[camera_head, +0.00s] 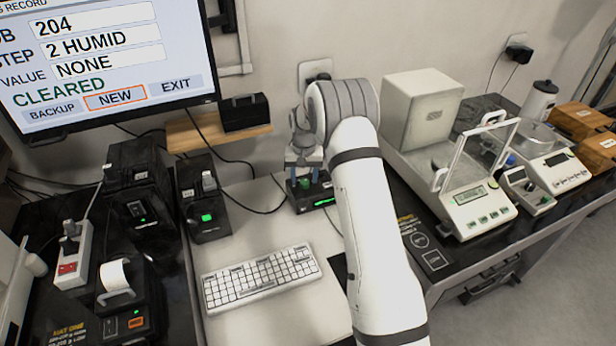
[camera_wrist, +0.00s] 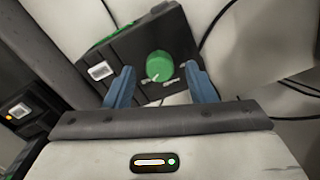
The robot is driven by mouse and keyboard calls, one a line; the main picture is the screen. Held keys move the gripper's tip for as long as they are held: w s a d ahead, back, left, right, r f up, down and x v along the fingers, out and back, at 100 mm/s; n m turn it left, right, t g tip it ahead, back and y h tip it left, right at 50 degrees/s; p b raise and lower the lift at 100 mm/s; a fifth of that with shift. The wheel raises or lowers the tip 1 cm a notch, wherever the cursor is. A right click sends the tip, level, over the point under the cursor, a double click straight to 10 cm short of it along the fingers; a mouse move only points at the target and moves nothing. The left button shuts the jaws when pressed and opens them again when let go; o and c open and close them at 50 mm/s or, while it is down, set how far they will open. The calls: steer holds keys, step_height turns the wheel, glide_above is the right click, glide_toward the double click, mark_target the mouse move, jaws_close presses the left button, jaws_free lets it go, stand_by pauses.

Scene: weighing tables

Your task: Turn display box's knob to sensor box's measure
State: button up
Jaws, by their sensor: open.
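A black box (camera_head: 304,201) with a lit green strip on its front and a green knob (camera_head: 305,183) on top stands behind the keyboard; it looks like the display box. Its reading is too small to make out. In the wrist view the round green knob (camera_wrist: 160,66) has a pale mark near its lower edge. My gripper (camera_head: 304,164) is open, pointing down over this box, with one blue finger on each side of the knob. Contact cannot be told. Another black box (camera_head: 205,218) with a small green screen stands to the left; I cannot tell whether it is the sensor box.
A monitor (camera_head: 105,60) reads job 204, step 2 HUMID, value NONE, CLEARED. A white keyboard (camera_head: 260,279) lies in front of the knob box. A balance (camera_head: 465,195) with a glass door stands right of my arm. A label printer (camera_head: 118,290) is at left. Cables run behind the boxes.

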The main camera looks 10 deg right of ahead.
steer(key=shift+f, duration=0.5)
